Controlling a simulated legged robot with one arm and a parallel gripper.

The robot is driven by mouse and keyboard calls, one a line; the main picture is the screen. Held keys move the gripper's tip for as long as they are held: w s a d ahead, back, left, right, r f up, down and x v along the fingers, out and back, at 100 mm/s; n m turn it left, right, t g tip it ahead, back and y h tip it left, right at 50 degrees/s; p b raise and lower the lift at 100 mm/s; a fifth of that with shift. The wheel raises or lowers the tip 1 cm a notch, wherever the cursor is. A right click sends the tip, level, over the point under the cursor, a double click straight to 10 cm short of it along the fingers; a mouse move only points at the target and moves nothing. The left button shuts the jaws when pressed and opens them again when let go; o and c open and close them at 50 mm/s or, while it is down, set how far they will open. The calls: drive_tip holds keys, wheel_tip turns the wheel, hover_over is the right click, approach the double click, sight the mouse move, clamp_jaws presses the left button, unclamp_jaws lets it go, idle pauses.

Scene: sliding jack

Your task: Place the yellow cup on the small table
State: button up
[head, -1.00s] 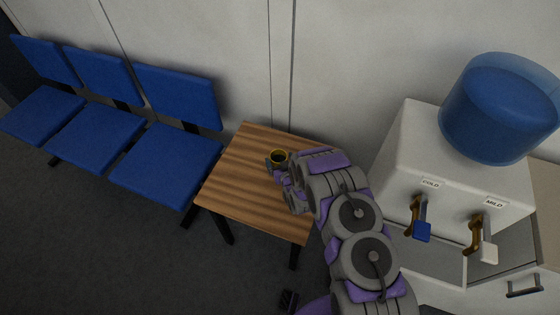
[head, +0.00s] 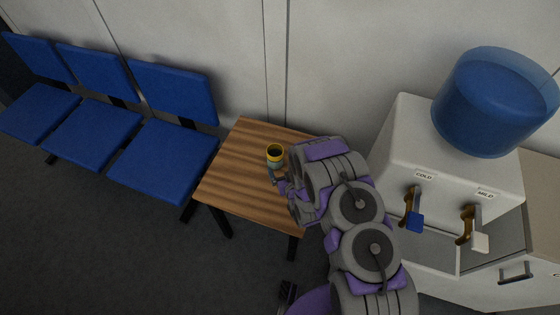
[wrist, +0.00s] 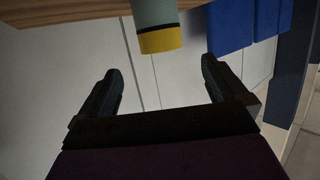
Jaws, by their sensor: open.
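The cup (head: 275,157) has a yellow rim band and a grey-green body. It stands upright on the small wooden table (head: 237,175), toward the table's far half. My gripper (head: 281,183) is just in front of the cup, partly hidden by my wrist. In the wrist view, which is upside down, the cup (wrist: 157,30) hangs from the tabletop (wrist: 60,10) at the top edge. There my gripper (wrist: 160,72) is open and empty, its two fingers apart from the cup.
A row of blue chairs (head: 165,160) stands left of the table. A white water dispenser (head: 395,150) with a blue bottle (head: 490,105) stands to the right, near my arm. The wall is behind the table. Dark floor (head: 120,245) is clear in front.

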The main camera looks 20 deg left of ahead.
drive_tip(key=shift+v, duration=1.25)
drive_tip(key=shift+d, duration=0.1)
drive_tip(key=w+d+r+m+g+h, duration=0.2)
drive_tip(key=w+d+r+h, duration=0.35)
drive_tip(key=d+r, duration=0.4)
drive_tip(key=s+d+r+m+g+h, duration=0.2)
drive_tip(key=s+d+r+g, duration=0.3)
drive_tip(key=d+r, duration=0.65)
drive_tip(key=s+d+r+m+g, duration=0.1)
drive_tip(key=s+r, duration=0.5)
drive_tip(key=s, duration=0.6)
drive_tip(key=s+d+r+m+g, duration=0.1)
drive_tip(key=s+d+r+g, duration=0.2)
drive_tip(key=s, duration=0.9)
drive_tip(key=s+d+r+g, duration=0.2)
drive_tip(key=s+r+g, duration=0.1)
drive_tip(key=s+r, duration=0.7)
drive_tip(key=s, duration=0.2)
drive_tip(key=shift+s+m+h, duration=0.25)
drive_tip(key=shift+m+h, duration=0.1)
drive_tip(key=shift+m, duration=0.05)
drive_tip(key=shift+d, duration=0.15)
